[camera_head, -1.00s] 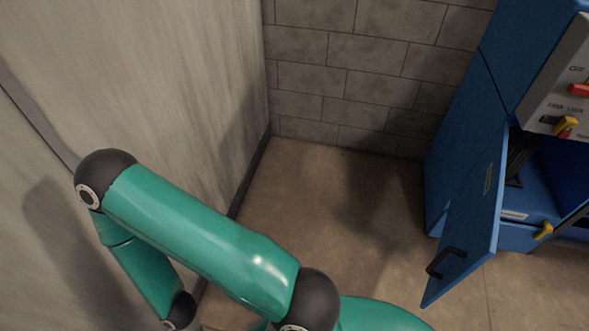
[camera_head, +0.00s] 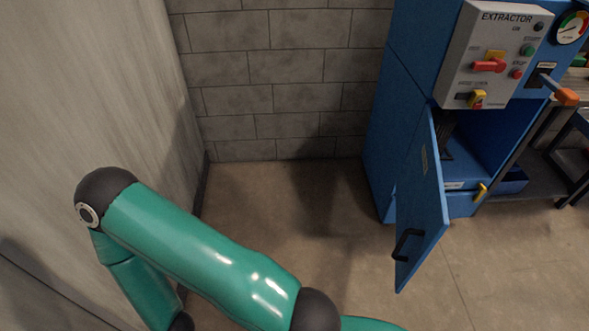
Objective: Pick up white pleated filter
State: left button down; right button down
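No white pleated filter can be made out in the head view. A blue extractor cabinet (camera_head: 385,130) stands at the right, with its lower door (camera_head: 423,205) swung open towards me. The inside of the cabinet (camera_head: 490,140) shows partly behind the door. A dark ribbed part (camera_head: 447,130) shows just behind the door's upper edge. My green left arm crosses the lower left of the view. Neither of my grippers is in view.
A grey control panel (camera_head: 455,60) with red and yellow switches is on the cabinet. An orange-tipped lever (camera_head: 567,97) juts out at its right. A dark shelf or bench (camera_head: 545,180) stands at the far right. Plain wall (camera_head: 90,90) is close at the left. The brown floor (camera_head: 270,215) is clear.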

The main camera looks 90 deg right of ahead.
aim_at(444, 120)
jog(key=u, duration=1.25)
jog(key=i, duration=0.1)
jog(key=z, duration=2.85)
jog(key=i, duration=0.3)
jog(key=z, duration=1)
jog(key=k, duration=0.6)
jog(key=z, duration=1.1)
jog(key=i, duration=1)
jog(key=z, duration=0.1)
